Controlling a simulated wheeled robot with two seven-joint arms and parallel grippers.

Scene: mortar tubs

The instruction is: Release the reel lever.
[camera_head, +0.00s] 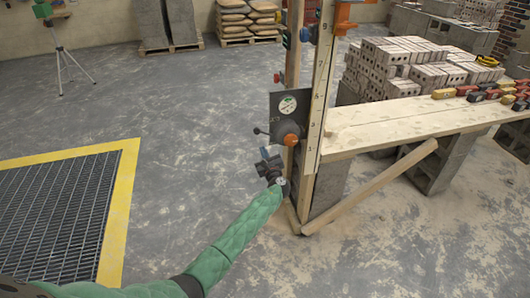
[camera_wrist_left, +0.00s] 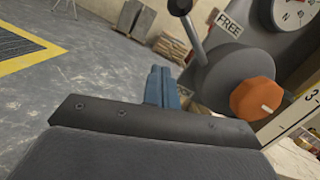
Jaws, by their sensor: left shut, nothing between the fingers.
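The reel is a dark grey plate (camera_head: 292,112) with an orange knob (camera_head: 291,140), fixed to the wooden post. Its lever (camera_head: 258,131) is a thin rod ending in a dark ball, pointing left in the head view. In the left wrist view the lever (camera_wrist_left: 194,36) rises from a grey hub (camera_wrist_left: 238,68), left of a FREE label (camera_wrist_left: 228,23). My left gripper (camera_head: 265,153) is just below the lever, apart from it as far as I can tell. Its blue fingers (camera_wrist_left: 162,87) are together and empty. My right gripper is not in view.
A wooden plank bench (camera_head: 400,122) on concrete blocks stands right of the post, with a slanted timber brace (camera_head: 375,187) in front. Stacked bricks (camera_head: 400,65) stand behind. A yellow-edged floor grating (camera_head: 55,205) lies at left. The floor between is clear.

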